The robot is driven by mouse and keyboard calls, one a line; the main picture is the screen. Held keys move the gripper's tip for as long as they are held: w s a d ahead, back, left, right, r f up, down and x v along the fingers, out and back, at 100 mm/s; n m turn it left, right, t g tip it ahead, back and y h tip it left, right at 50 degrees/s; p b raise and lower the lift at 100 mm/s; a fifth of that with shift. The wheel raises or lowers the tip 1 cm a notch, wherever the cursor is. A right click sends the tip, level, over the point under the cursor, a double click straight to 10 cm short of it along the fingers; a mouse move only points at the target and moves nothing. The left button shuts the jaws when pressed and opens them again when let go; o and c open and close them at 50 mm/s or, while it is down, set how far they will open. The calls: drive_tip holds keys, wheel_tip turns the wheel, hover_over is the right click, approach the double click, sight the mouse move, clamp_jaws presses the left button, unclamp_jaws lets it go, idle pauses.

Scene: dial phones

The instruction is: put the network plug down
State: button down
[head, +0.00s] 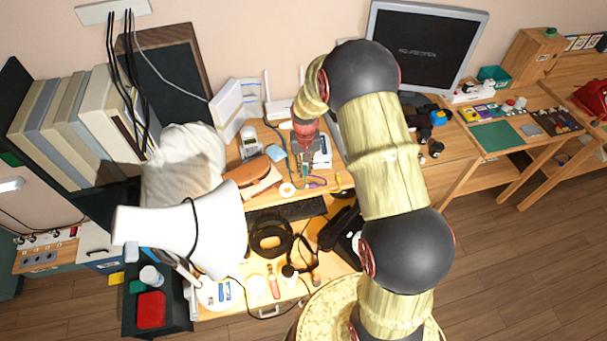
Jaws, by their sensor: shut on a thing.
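My gripper (305,168) points down over the desk (340,178), in the middle of the head view. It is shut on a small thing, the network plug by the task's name. The plug is too small and too covered by the fingers to make out. A thin dark cable (279,137) runs down just left of the gripper; I cannot tell whether it joins the plug. A white router (279,108) with upright antennas stands behind the gripper. I cannot tell whether the plug touches the desk.
A white lamp shade (185,235), headphones (270,237) and a keyboard (287,211) crowd the front left. A brown case (253,177) and a white tape roll (287,189) lie near the gripper. A monitor (425,45) stands at the back right. My arm hides part of the desk.

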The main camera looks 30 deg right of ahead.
sight(304, 167)
drive_tip(key=shift+w+d+f, duration=0.2)
drive_tip(key=shift+w+f, duration=0.7)
drive_tip(key=shift+f, duration=0.3)
drive_tip(key=shift+f+b, duration=0.6)
drive_tip(key=shift+f, duration=0.8)
drive_tip(key=shift+f, duration=0.15)
drive_tip(key=c, duration=1.8)
unclamp_jaws()
